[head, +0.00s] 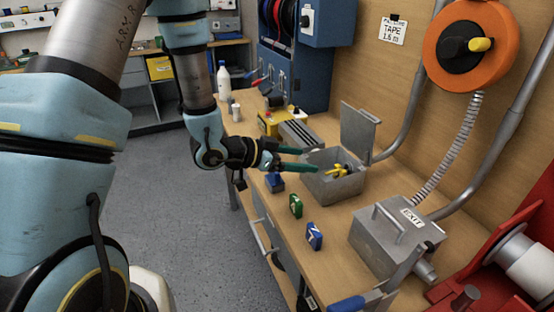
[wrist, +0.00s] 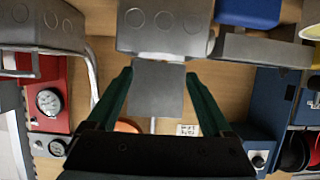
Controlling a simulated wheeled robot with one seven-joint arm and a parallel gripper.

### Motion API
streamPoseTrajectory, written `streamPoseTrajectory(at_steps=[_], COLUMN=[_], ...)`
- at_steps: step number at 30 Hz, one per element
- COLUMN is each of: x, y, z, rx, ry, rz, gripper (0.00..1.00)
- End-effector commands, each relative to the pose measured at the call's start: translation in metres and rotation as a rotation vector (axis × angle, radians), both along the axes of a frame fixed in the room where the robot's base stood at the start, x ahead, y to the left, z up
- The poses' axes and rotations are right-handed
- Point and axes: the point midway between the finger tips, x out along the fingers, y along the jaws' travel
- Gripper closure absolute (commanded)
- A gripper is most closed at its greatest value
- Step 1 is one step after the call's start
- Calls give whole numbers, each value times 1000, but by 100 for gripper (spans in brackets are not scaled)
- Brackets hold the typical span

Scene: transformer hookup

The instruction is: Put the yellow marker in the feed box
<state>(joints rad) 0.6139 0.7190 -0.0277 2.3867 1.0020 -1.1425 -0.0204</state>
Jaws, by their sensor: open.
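A small yellow and black item (head: 343,170), which looks like the yellow marker, lies inside an open grey metal box (head: 335,188) on the bench. The box's lid (head: 359,133) stands up at the back. I cannot read a label on this box, so I cannot tell from writing that it is the feed box. My gripper (head: 312,160) is open, its green fingers reaching to the box's near left rim. In the wrist view the spread fingers (wrist: 158,74) have nothing held between them, with the grey lid beyond. The marker does not show in that view.
A closed grey box labelled EXIT (head: 395,240) stands to the right. Green (head: 296,206) and blue (head: 314,236) numbered blocks lie near the bench edge. A slatted grey unit (head: 298,136) stands behind the gripper. An orange reel (head: 465,45) hangs on the wall.

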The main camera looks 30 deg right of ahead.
Motion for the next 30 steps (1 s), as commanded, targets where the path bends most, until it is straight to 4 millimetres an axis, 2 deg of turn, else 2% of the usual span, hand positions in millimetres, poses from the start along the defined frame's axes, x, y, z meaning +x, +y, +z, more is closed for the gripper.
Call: streamPoseTrajectory(at_steps=[5, 7, 8, 11, 14, 16, 17, 18, 20, 21, 24, 27, 30], x=[0, 6, 12, 49, 101, 130, 138, 143, 142, 136, 107, 73, 49], y=[1, 4, 7, 32, 88, 143, 168, 201, 249, 279, 334, 364, 377], z=[1, 1, 2, 3, 7, 13, 16, 20, 27, 32, 43, 52, 59], rx=[1, 14, 29, 123, 285, 413, 465, 533, 623, 675, 771, 824, 847], ry=[0, -8, -15, -45, -58, -29, -6, 36, 118, 183, 367, 541, 665], rz=[1, 20, 39, 169, 395, 582, 663, 766, 914, 1004, 1184, 1297, 1354], gripper=[15, 15, 15, 15, 15, 15, 15, 15, 15, 15, 15, 15, 15])
